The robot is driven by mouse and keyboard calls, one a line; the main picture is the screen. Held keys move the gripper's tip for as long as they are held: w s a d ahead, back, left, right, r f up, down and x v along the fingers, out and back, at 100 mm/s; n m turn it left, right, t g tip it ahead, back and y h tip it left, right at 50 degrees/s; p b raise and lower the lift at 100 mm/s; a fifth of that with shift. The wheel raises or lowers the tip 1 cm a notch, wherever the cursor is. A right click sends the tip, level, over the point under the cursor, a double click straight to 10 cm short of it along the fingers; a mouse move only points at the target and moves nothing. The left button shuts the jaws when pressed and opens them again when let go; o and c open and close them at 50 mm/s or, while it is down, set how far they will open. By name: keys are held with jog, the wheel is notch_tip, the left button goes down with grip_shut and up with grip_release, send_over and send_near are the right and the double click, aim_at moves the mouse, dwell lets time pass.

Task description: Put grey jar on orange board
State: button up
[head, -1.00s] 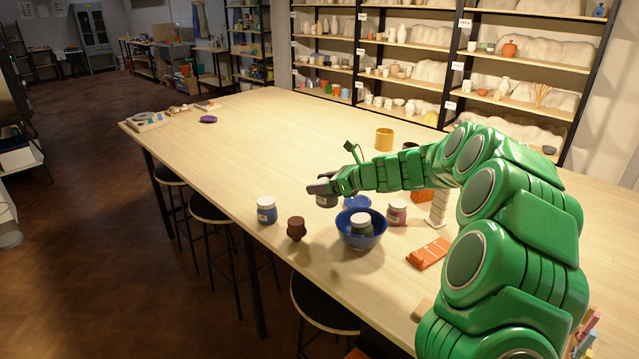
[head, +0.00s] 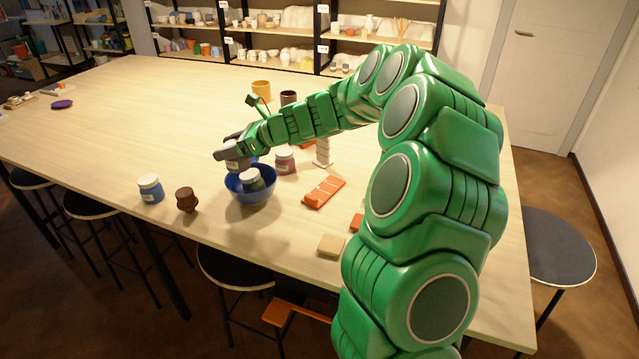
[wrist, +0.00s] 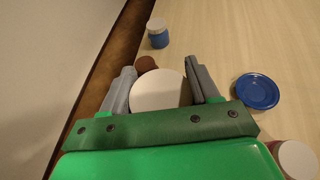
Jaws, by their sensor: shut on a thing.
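My gripper (head: 232,149) is shut on the grey jar (head: 238,163), holding it above the table behind the blue bowl. In the wrist view the jar's white lid (wrist: 157,91) lies between the fingers and its body is hidden. An orange board (head: 324,191) with pale marks lies flat on the table to the right of the bowl. The top of the board looks clear.
The blue bowl (head: 252,193) holds a dark jar (head: 250,178) with a white lid. A blue jar (head: 151,189), a brown turned piece (head: 187,200), a pink jar (head: 285,162) and a blue saucer (wrist: 258,91) stand nearby. A beige block (head: 331,245) lies near the front edge.

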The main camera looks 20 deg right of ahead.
jog(key=s+d+r+m+t+h, duration=0.1)
jog(key=s+d+m+t+h, duration=0.15)
jog(key=s+d, duration=1.6)
send_over(319, 189)
jog(key=shift+y, duration=0.25)
jog(key=shift+f, duration=6.5)
jog(key=shift+f, duration=0.1)
jog(key=o, duration=1.2)
